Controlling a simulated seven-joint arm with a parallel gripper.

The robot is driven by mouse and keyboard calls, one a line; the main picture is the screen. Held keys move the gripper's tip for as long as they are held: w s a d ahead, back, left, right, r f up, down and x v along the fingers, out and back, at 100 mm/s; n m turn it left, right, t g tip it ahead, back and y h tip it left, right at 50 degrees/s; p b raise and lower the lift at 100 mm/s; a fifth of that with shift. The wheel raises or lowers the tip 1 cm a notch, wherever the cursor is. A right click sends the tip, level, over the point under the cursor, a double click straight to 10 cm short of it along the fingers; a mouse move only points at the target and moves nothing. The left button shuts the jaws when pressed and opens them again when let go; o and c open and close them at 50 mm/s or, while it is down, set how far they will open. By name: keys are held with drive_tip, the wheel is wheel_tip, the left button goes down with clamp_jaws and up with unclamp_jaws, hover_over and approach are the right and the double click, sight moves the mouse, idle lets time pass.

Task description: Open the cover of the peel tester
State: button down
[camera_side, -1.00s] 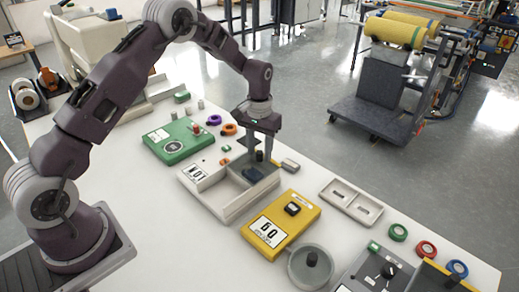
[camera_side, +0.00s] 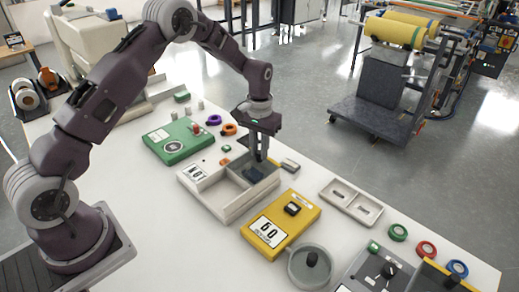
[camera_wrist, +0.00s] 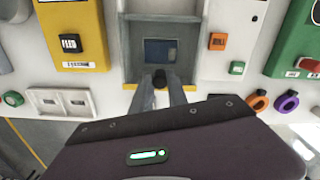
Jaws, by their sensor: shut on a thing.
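The cream peel tester (camera_side: 227,206) stands mid-table, with a display and buttons at its left and a grey recessed chamber at its right. A dark blue pad (camera_side: 253,174) lies in the chamber; it also shows in the wrist view (camera_wrist: 160,50). The cover over the chamber cannot be clearly made out; it may be see-through. A black knob (camera_wrist: 159,75) stands at the chamber's near edge in the wrist view. My gripper (camera_side: 260,157) points down at the chamber's far right part. Its fingers are shut on the knob, which they mostly hide in the side view.
A yellow device (camera_side: 277,232) stands close in front right and a green device (camera_side: 178,142) behind left. A pale two-slot tray (camera_side: 351,203) and a small grey block (camera_side: 290,165) lie to the right. Coloured tape rings lie nearby. The table's left front is clear.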

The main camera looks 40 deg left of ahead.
idle(0.7)
drive_tip(key=s, duration=1)
drive_tip(key=c, duration=1.3)
unclamp_jaws()
wheel_tip(320, 180, up, 7)
drive_tip(key=shift+r, duration=0.1)
